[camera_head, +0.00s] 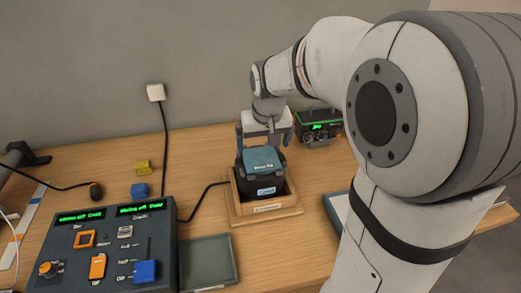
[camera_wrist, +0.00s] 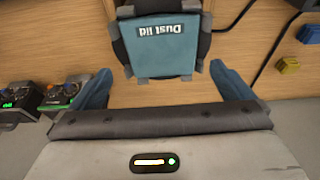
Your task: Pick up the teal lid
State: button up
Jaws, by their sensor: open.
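The teal lid (camera_head: 261,159) lies on top of a black device that sits in a wooden tray (camera_head: 266,209) on the table. In the wrist view the lid (camera_wrist: 160,52) shows upside-down lettering that reads "Dust lid". My gripper (camera_head: 265,138) is just above and behind the lid in the head view. In the wrist view its two blue fingers (camera_wrist: 162,82) are spread wide, with the lid's near edge between and slightly beyond the tips. The gripper is open and holds nothing. I cannot tell the exact height gap between fingertips and lid.
A green-lit device (camera_head: 318,127) is at the back right.

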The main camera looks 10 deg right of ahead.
aim_at(261, 158)
jog(key=p+x, duration=0.1)
jog(key=x, duration=0.5)
jog(key=shift+a, duration=0.15)
jog(key=shift+c, duration=0.4)
jog(key=c, duration=0.7)
